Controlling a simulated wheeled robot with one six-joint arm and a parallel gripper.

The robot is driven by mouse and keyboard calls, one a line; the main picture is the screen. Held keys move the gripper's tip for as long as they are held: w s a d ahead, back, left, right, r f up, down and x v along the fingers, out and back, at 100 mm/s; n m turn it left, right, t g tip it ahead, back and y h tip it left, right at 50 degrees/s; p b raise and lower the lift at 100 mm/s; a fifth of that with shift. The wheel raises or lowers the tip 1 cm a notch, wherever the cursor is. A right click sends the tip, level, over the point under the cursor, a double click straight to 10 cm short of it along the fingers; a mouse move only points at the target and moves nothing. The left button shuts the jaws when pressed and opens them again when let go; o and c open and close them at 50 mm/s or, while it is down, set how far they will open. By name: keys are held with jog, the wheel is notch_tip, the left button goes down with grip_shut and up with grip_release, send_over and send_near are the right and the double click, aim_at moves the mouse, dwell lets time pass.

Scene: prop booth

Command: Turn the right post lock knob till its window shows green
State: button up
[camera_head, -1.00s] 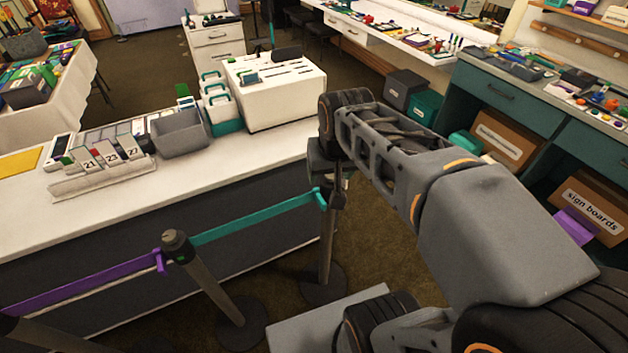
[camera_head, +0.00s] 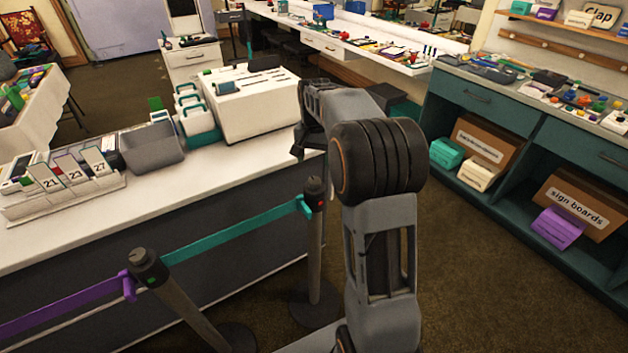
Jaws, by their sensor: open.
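The right post (camera_head: 315,250) stands upright in front of the white counter. Its black lock knob (camera_head: 315,187) is on top, and a small window (camera_head: 321,204) just below it shows red. A teal belt (camera_head: 240,234) runs from this post to the left post (camera_head: 180,300), whose small window (camera_head: 152,281) shows green. My gripper (camera_head: 298,150) is above and slightly left of the right post's knob, apart from it. It is open and looks empty; my arm partly hides it.
The white counter (camera_head: 60,236) lies behind the posts, with a grey bin (camera_head: 152,149) and a white box (camera_head: 245,115) on it. A purple belt (camera_head: 60,309) runs left. A teal shelf unit (camera_head: 480,200) stands at the right, with free carpet before it.

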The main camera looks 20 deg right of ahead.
aim_at(314, 180)
notch_tip(314, 180, down, 9)
jog(key=shift+r, duration=0.2)
jog(key=shift+c, duration=0.2)
jog(key=c, duration=0.9)
